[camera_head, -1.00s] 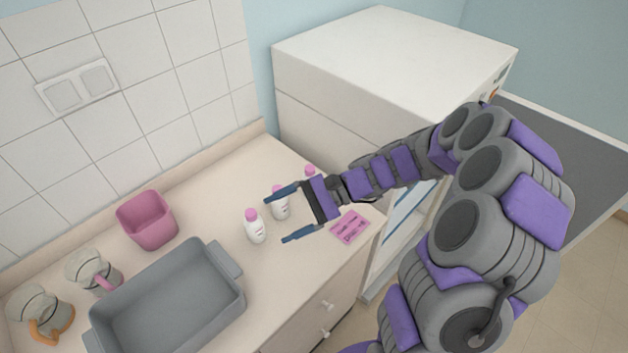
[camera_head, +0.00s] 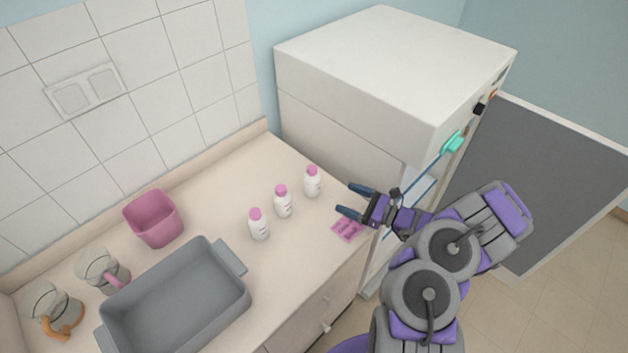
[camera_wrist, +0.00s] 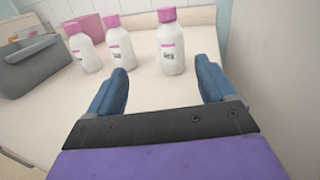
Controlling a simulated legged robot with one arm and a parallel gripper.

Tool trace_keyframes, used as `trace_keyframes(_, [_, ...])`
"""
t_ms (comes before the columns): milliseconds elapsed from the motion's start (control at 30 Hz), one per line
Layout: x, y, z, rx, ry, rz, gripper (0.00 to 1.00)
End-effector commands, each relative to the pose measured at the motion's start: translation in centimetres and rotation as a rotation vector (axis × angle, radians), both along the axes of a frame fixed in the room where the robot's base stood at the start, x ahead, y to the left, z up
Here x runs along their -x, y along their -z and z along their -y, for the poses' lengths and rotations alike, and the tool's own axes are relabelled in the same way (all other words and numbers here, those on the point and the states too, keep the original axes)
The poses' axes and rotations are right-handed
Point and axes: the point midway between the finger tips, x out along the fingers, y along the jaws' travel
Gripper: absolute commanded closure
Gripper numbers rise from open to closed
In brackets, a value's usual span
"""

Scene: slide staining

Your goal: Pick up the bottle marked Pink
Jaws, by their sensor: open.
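Three white bottles with pink caps stand upright in a row on the counter: a left bottle (camera_head: 259,225), a middle bottle (camera_head: 283,203) and a right bottle (camera_head: 312,183). Their label text is too small to read, so I cannot tell which is marked Pink. In the wrist view the left bottle (camera_wrist: 85,50), middle bottle (camera_wrist: 121,46) and right bottle (camera_wrist: 170,46) show ahead of the jaws. My gripper (camera_head: 345,199) is open and empty, to the right of the bottles. In the wrist view the right bottle stands between the fingers' directions, beyond the tips (camera_wrist: 162,80).
A pink card (camera_head: 347,230) lies at the counter edge, below my gripper. A grey tray (camera_head: 240,257), pink container (camera_head: 153,222) and two glass jugs (camera_head: 101,269) (camera_head: 50,306) stand at left. A white cabinet-like appliance (camera_head: 340,130) stands behind, close to my arm.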

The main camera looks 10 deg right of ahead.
Motion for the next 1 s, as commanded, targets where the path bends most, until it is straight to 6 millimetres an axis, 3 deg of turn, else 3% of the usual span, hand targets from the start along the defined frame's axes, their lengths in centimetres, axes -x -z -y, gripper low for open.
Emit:
trace_keyframes(133, [0.1, 1.5, 1.7, -0.015, 0.053, -0.029, 0.16])
trace_keyframes(267, [-0.4, 1.9, 1.8, -0.024, 0.065, -0.036, 0.16])
trace_keyframes(733, [-6.4, 1.9, -5.0, -0.021, 0.061, -0.036, 0.16])
trace_keyframes(1000, [-8.1, 1.8, -6.5, -0.021, 0.064, -0.035, 0.16])
